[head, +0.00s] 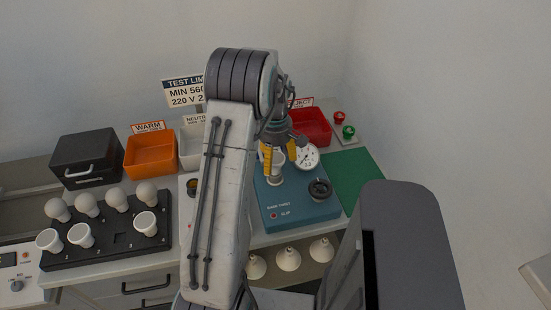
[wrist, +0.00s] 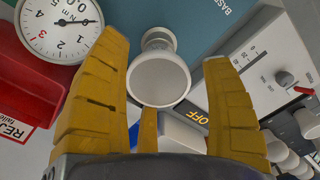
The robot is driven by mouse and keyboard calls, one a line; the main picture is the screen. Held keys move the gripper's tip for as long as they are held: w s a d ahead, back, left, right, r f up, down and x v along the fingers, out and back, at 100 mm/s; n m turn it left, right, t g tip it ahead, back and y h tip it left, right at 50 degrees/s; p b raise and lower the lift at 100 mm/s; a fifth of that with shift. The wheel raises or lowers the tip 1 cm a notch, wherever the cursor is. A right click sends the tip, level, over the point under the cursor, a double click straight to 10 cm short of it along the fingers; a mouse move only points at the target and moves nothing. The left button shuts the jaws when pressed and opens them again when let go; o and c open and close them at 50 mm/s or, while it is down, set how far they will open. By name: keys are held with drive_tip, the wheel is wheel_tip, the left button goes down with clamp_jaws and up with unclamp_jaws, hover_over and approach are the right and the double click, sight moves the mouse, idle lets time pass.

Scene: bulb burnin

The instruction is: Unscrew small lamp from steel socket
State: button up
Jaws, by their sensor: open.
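The small lamp (wrist: 158,82) is white, with a round face turned up toward the wrist camera and a narrower neck behind it. It stands upright on the teal base unit (wrist: 205,22), also seen in the head view (head: 287,213). The lamp shows in the head view (head: 274,169) just below my fingers. The steel socket is mostly hidden under the lamp. My gripper (head: 280,154) is open above the lamp; its yellow fingers in the wrist view (wrist: 166,55) spread on either side, with visible gaps and no clear contact.
A white dial gauge (head: 306,156) and a black knob (head: 320,189) sit close to the lamp. A red reject bin (head: 312,126) is behind, and an orange warm bin (head: 151,155) is left. A black rack (head: 110,252) holds several lamps. A green mat (head: 356,174) is clear.

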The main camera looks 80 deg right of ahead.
drive_tip(key=m, duration=0.5)
drive_tip(key=shift+a+m, duration=0.1)
drive_tip(key=shift+m, duration=0.2)
drive_tip(key=m, duration=0.5)
drive_tip(key=shift+w+a+b, duration=0.1)
drive_tip(key=shift+w+b, duration=0.05)
drive_tip(key=shift+b, duration=0.15)
drive_tip(key=shift+c, duration=0.3)
drive_tip(key=shift+f, duration=0.1)
drive_tip(key=c, duration=0.9)
drive_tip(key=n, duration=0.5)
drive_tip(key=shift+a, duration=0.1)
drive_tip(key=shift+c, duration=0.3)
drive_tip(key=n, duration=0.5)
drive_tip(key=shift+n, duration=0.3)
drive_tip(key=n, duration=0.5)
drive_tip(key=shift+n, duration=0.3)
drive_tip(key=n, duration=0.6)
drive_tip(key=shift+s, duration=0.2)
